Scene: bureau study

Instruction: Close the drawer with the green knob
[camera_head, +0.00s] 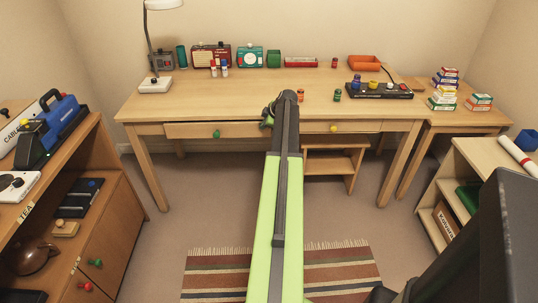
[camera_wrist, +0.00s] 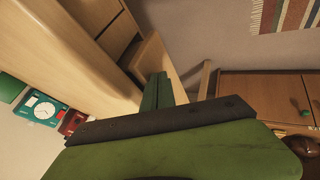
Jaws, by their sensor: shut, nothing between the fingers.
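The desk drawer with the green knob (camera_head: 216,133) is at the left of the desk front. Its front panel (camera_head: 185,130) stands out a little from the desk in the head view. In the wrist view a pale drawer panel (camera_wrist: 152,58) juts out from the desk, with a dark gap beside it. My gripper (camera_head: 268,116) is at the desk's front edge, just right of this drawer, with its tips partly hidden by my arm. In the wrist view my gripper (camera_wrist: 157,90) is shut and empty, close to the panel; contact cannot be told.
The drawer with the yellow knob (camera_head: 333,128) is to the right and looks shut. A stool (camera_head: 335,162) stands under the desk. A brown cabinet (camera_head: 115,225) is at the left and a pale shelf (camera_head: 450,195) at the right. Open floor (camera_head: 200,200) lies before the desk.

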